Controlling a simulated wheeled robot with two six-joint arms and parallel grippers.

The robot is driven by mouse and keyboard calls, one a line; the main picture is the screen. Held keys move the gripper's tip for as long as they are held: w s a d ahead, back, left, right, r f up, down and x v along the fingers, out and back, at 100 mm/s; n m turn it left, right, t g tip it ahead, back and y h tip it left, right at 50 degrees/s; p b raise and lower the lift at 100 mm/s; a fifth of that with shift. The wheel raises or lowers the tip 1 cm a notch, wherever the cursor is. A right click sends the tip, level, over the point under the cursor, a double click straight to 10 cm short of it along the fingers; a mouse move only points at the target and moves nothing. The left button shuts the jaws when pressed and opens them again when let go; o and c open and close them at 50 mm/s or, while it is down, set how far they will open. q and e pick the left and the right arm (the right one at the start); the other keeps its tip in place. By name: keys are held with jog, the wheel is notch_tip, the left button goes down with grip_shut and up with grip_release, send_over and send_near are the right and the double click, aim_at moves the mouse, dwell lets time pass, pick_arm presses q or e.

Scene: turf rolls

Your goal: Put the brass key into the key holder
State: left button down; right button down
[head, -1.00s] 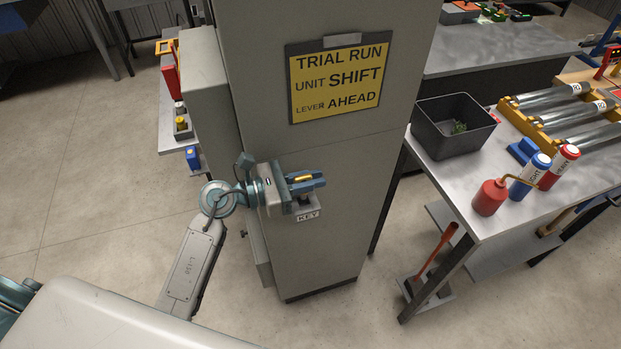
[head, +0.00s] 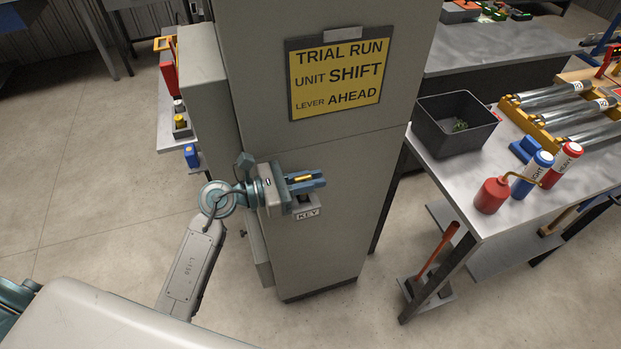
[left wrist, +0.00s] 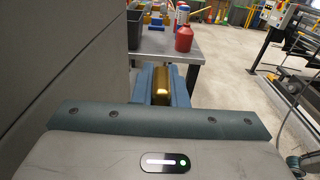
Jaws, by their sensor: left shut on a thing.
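My left gripper (head: 312,181) is shut on the brass key (head: 303,178) in front of the grey cabinet. Only a gold strip of the key shows between the blue fingers. In the left wrist view the key (left wrist: 160,86) is a rounded brass block between the fingers. The key holder (head: 304,201) is a small grey fixture on the cabinet face, above a white KEY label (head: 307,214). The gripper is directly over it in the head view and hides most of it. I cannot tell whether the key touches the holder. My right gripper is not in view.
The tall grey cabinet (head: 330,235) carries a yellow sign (head: 336,84). To the right, a metal table (head: 455,185) holds a dark bin (head: 455,124), a red oil can (head: 491,196), two bottles and rollers. Open floor (head: 100,190) lies at the left.

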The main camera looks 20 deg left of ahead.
aim_at(310, 197)
pick_arm(q)
jog(key=shift+f+b, duration=0.7)
jog(key=shift+f, duration=0.15)
jog(key=shift+f+b, duration=0.8)
jog(key=shift+f, duration=0.05)
jog(key=c, duration=1.4)
grip_release()
jog(key=shift+o, duration=0.2)
jog(key=shift+s+a, duration=0.25)
jog(key=shift+a, duration=0.1)
jog(key=b+v, duration=0.4)
jog(key=v, duration=0.6)
